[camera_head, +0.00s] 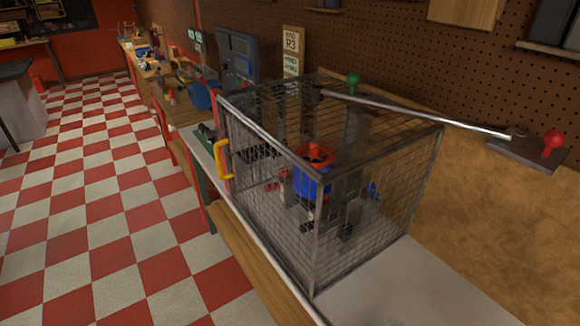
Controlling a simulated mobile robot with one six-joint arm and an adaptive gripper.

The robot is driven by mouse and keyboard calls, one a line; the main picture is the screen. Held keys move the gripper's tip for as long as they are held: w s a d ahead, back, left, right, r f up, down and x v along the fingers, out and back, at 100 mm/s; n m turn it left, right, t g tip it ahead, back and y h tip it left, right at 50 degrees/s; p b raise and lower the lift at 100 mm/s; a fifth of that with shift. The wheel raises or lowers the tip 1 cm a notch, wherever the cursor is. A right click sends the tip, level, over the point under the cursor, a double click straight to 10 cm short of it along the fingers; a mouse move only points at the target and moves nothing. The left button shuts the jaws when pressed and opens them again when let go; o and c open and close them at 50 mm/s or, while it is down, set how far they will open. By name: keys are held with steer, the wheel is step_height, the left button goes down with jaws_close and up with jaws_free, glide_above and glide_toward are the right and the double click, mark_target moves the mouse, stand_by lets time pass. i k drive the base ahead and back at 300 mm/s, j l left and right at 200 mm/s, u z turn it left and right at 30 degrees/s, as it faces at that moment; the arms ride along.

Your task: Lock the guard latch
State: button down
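A wire mesh guard cage (380,235) stands on the bench and surrounds a rotor rig with a blue body and an orange-red ring (314,155). A yellow handle (222,160) is on the cage's left side. I cannot make out which part is the guard latch or whether it is locked. A green knob (353,82) shows at the cage's back top edge. A red knob (553,141) stands on a dark plate to the right of the cage. My gripper is not in view.
A metal rod (420,112) runs from above the cage to the dark plate (527,152). A grey control panel (237,62) stands behind the cage at left. Other benches hold clutter. The checkered floor (110,200) at left is clear.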

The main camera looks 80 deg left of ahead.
mark_target(208, 133)
steer(key=u, duration=2.1)
steer(key=i+j, duration=0.25)
steer(key=j, duration=0.15)
steer(key=i+j, duration=0.25)
steer(key=j, duration=0.15)
steer(key=i+j, duration=0.25)
steer(key=j, duration=0.15)
steer(key=i+j, duration=0.25)
steer(key=j, duration=0.2)
steer(key=i+j, duration=0.25)
steer(key=j, duration=0.15)
steer(key=i+j+z, duration=0.1)
steer(key=i+j, duration=0.65)
